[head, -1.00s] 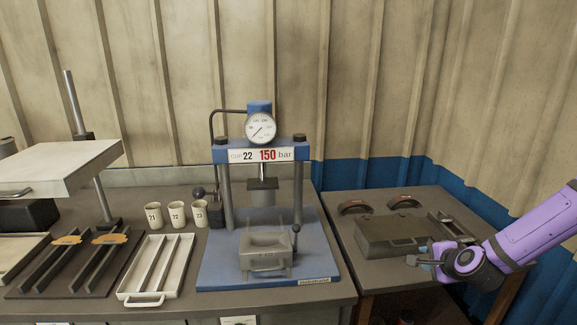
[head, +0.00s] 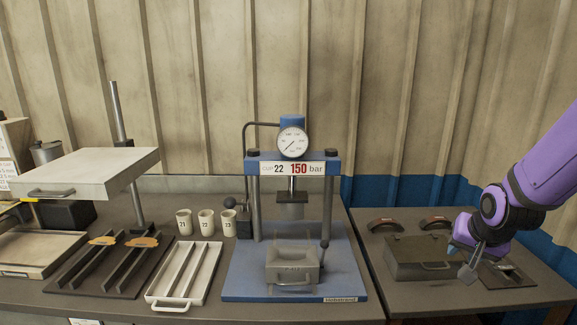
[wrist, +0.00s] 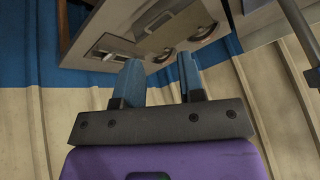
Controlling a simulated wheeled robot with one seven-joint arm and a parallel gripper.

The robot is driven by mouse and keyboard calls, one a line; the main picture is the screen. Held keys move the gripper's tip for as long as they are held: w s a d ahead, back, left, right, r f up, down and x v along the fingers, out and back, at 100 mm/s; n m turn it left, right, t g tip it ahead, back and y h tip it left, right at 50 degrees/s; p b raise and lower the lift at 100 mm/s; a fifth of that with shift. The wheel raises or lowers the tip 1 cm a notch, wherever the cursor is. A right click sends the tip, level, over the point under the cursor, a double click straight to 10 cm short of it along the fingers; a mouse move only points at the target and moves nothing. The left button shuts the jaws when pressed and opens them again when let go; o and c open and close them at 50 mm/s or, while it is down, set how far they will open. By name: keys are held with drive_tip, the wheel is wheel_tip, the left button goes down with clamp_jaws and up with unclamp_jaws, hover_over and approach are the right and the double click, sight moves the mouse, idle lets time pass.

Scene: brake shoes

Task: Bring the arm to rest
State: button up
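My purple arm enters from the right in the head view, bent over the right-hand table. My gripper (head: 460,264) points down and left, beside the right end of the dark grey box. In the wrist view my gripper (wrist: 160,76) has two blue fingers standing apart with nothing between them. The table, its box and the wall appear beyond the fingers there.
The right-hand table (head: 440,297) bears a dark grey box (head: 415,252), two brake shoes (head: 384,225) (head: 436,222) and a small tray (head: 508,274). A blue press (head: 300,168), three cups (head: 206,222) and a white rack (head: 186,271) stand left.

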drive_tip(key=s+a+r+n, duration=0.3)
drive_tip(key=s+r, duration=0.6)
drive_tip(key=s, duration=0.1)
drive_tip(key=s+a+r+n+y, duration=0.1)
drive_tip(key=s+a+r+n, duration=0.2)
drive_tip(key=s+r, duration=0.6)
drive_tip(key=shift+s+a+r+g, duration=0.15)
drive_tip(key=shift+s+a+g, duration=0.15)
drive_tip(key=shift+s+a, duration=0.3)
drive_tip(key=shift+w+a, duration=0.1)
